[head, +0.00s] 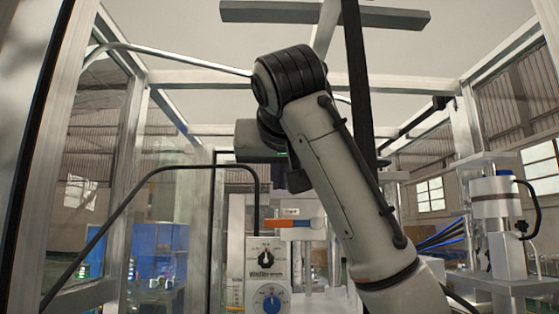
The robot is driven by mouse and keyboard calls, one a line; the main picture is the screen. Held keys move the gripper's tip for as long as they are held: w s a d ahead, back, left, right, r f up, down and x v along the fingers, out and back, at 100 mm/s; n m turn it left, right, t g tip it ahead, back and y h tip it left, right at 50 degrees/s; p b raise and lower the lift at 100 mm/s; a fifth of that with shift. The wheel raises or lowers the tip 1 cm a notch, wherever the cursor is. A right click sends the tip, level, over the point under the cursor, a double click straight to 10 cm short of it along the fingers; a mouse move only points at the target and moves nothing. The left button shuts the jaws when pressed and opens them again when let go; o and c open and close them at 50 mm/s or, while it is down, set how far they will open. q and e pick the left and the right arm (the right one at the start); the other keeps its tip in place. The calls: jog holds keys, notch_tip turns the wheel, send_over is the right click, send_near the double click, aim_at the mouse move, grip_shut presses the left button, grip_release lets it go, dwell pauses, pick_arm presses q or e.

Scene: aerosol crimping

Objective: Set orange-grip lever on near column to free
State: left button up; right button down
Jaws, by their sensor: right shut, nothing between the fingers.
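A lever with an orange grip (279,223) lies about level near the middle of the head view, just above and right of a pale control box. A small label plate (291,211) sits above it. Its right part runs behind my right arm, so its pivot and column are partly hidden. My right arm crosses the view from lower right up to a black joint and folds back. My right gripper (298,181) is mostly hidden behind the arm; what shows is a small part above the lever, apart from it in the picture. It is shut and empty. My left gripper is out of view.
The control box (265,285) carries a black knob (265,258) and a blue knob (271,299). A bent dark rail (150,176) and frame posts border the left. Blue bins (158,240) show behind glass.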

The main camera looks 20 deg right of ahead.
aim_at(293, 224)
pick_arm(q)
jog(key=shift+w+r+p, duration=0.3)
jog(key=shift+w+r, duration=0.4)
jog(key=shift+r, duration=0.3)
pick_arm(e)
jog(key=w+f, duration=0.2)
jog(key=f, duration=0.1)
jog(key=w+f, duration=0.1)
jog(key=shift+d+f, duration=0.35)
jog(key=shift+d, duration=0.05)
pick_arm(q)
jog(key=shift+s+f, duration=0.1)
